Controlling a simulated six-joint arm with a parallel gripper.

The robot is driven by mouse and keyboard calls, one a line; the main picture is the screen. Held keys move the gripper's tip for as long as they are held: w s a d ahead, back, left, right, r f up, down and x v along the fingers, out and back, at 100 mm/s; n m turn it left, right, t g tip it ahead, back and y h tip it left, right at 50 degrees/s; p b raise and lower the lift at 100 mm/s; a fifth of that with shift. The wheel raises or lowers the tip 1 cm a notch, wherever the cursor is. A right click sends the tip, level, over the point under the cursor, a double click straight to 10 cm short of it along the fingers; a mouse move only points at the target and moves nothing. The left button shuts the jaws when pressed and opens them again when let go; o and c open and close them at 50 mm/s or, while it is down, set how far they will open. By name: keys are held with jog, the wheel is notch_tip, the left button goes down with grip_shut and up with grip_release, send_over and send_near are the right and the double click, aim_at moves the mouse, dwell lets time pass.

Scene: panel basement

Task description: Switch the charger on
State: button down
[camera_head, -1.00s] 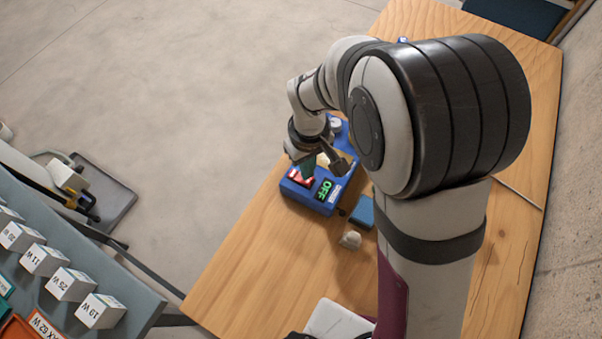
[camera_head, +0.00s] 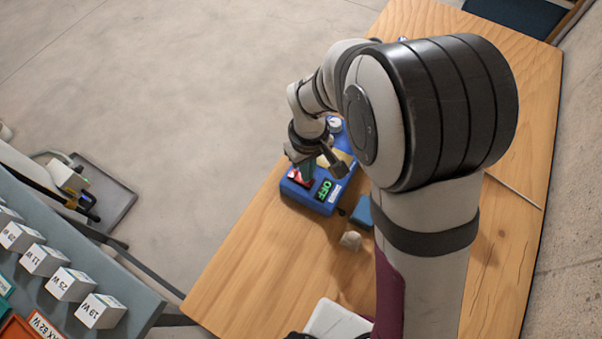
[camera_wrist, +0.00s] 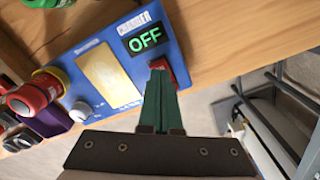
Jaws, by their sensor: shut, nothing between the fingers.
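The charger (camera_head: 309,196) is a blue box on the wooden table, with a display that reads OFF in green. In the wrist view the blue charger panel (camera_wrist: 179,75) shows the word CHARGER, the OFF display (camera_wrist: 144,39), a gold plate and a white knob. A red switch (camera_wrist: 176,70) sits below the display, partly hidden behind the fingertips. My gripper (camera_wrist: 159,72) has green fingers, shut and empty, with the tips over or against the red switch; I cannot tell whether they touch. In the head view my gripper (camera_head: 305,168) is above the switch end.
A red cylinder (camera_wrist: 27,99) and other small items stand near the panel's left in the wrist view. A blue block (camera_head: 363,212) and a small beige object (camera_head: 351,240) lie near the charger. The table's front left (camera_head: 235,285) is clear.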

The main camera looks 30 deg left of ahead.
jog(key=shift+f, duration=0.5)
jog(key=shift+r, duration=3.5)
